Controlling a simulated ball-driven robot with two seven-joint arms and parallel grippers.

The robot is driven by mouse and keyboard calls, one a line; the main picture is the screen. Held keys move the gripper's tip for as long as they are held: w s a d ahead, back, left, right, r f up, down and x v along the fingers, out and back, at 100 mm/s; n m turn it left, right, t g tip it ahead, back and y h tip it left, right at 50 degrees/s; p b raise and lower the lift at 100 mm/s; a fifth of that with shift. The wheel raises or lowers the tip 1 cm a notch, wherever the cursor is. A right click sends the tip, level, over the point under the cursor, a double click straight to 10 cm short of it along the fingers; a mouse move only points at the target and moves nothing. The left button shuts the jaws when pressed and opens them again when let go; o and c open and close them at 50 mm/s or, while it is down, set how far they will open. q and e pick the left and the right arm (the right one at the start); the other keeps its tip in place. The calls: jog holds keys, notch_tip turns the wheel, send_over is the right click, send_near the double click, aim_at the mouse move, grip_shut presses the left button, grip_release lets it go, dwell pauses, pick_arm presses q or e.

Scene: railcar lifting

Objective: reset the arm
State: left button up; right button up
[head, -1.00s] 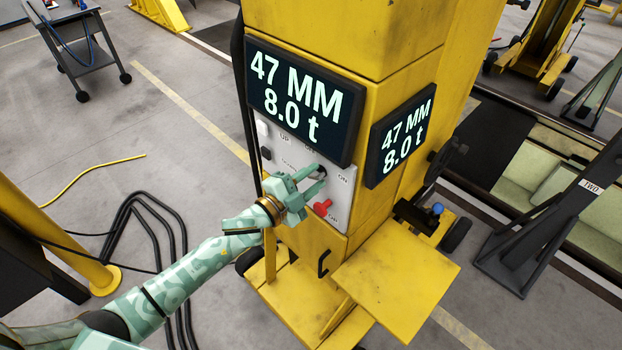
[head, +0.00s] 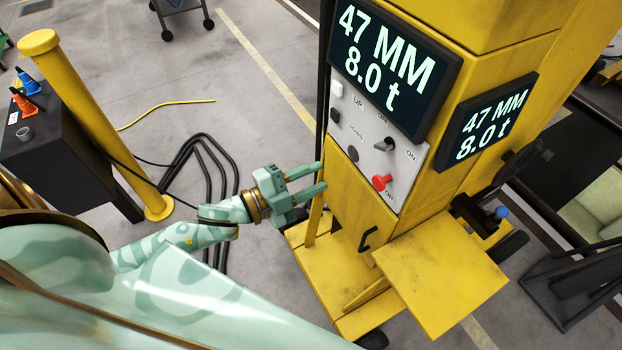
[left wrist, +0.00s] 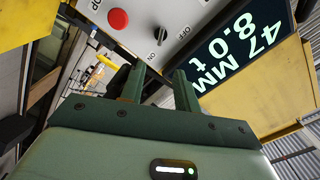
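My left gripper (head: 322,180) is in front of and to the left of the yellow lifting column, clear of its control panel. Its two fingers are apart with nothing between them; they also show in the left wrist view (left wrist: 160,82). The grey panel (head: 350,110) carries a black rotary switch (head: 384,144) between OFF and ON marks, a red stop button (head: 381,182) and UP and DOWN buttons. The red button also shows in the left wrist view (left wrist: 118,19), as does the rotary switch (left wrist: 160,35). My right gripper is not in view.
The yellow column (head: 365,205) has displays reading 47 MM and 8.0 t, and a flat yellow shelf (head: 440,285) sticking out low in front. A yellow post (head: 95,120) and dark cabinet (head: 50,140) stand left. Black cables (head: 200,150) lie on the floor.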

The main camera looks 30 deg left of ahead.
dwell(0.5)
pick_arm(q)
jog(key=a+f+n+g+y+b, duration=0.1)
jog(key=a+f+n+y, duration=0.15)
jog(key=f, duration=0.45)
jog(key=s+a+f+n+g+y, duration=0.1)
jog(key=a+f+n+y, duration=0.1)
jog(key=a+f, duration=0.3)
jog(key=a+f+n+g+y+b, duration=0.1)
jog(key=a+f+n+y, duration=0.15)
jog(key=f, duration=0.55)
jog(key=s+a+f+n+g+y+b, duration=0.15)
jog(key=s+f, duration=0.25)
jog(key=f, duration=0.4)
jog(key=s+a+f+n+g+y+b, duration=0.1)
jog(key=s+a+f+n+g+b, duration=0.2)
jog(key=f, duration=0.6)
jog(key=s+d+f+n+g+b, duration=0.2)
jog(key=s+d+f+g+b, duration=0.1)
jog(key=s+f, duration=1)
jog(key=s+d+f+n+g+b, duration=0.2)
jog(key=s+d+f+b, duration=0.3)
jog(key=s+f, duration=0.7)
jog(key=s+g+b, duration=0.1)
jog(key=s+b, duration=0.1)
jog(key=s, duration=0.1)
jog(key=shift+s+d+f+g+b, duration=0.2)
jog(key=shift+d+f+g+b, duration=0.1)
jog(key=shift+f+g, duration=0.1)
jog(key=shift+y, duration=0.25)
